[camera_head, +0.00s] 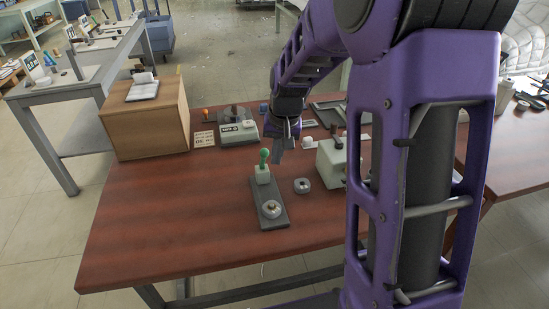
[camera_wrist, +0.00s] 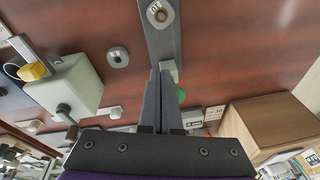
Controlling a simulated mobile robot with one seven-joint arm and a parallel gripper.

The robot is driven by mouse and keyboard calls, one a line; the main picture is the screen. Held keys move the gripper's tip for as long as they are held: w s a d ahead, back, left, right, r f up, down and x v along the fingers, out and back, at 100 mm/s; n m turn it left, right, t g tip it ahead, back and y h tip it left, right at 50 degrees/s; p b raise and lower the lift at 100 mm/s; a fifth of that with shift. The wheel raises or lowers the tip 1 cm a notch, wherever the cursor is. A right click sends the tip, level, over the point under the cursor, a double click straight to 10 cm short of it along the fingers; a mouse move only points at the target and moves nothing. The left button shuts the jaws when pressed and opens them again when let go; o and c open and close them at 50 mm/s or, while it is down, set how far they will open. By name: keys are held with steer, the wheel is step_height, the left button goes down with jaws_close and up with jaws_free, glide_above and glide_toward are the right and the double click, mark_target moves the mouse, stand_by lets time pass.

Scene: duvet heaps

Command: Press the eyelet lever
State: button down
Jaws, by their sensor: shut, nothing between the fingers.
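The eyelet press has a long dark base plate (camera_head: 272,210) on the red-brown table, with a round metal die at its near end. Its lever, with a green knob (camera_head: 264,154), stands up from a pale block at the far end. My gripper (camera_head: 279,146) is shut and empty, just right of the green knob in the head view and apart from it as far as I can tell. In the wrist view the shut fingers (camera_wrist: 160,72) point toward the base plate (camera_wrist: 161,42) and partly cover the pale block and the green knob (camera_wrist: 181,94).
A small round metal piece (camera_head: 302,185) lies right of the press. A pale box-shaped machine (camera_head: 332,164) with a dark knob stands further right. A grey device (camera_head: 238,132) and a wooden box (camera_head: 146,122) are behind. The table's near left part is clear.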

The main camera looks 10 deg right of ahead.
steer(key=s+r, duration=0.4)
steer(key=s, duration=0.3)
steer(key=shift+s+d+r, duration=0.15)
steer(key=shift+s+r, duration=0.05)
stand_by(0.3)
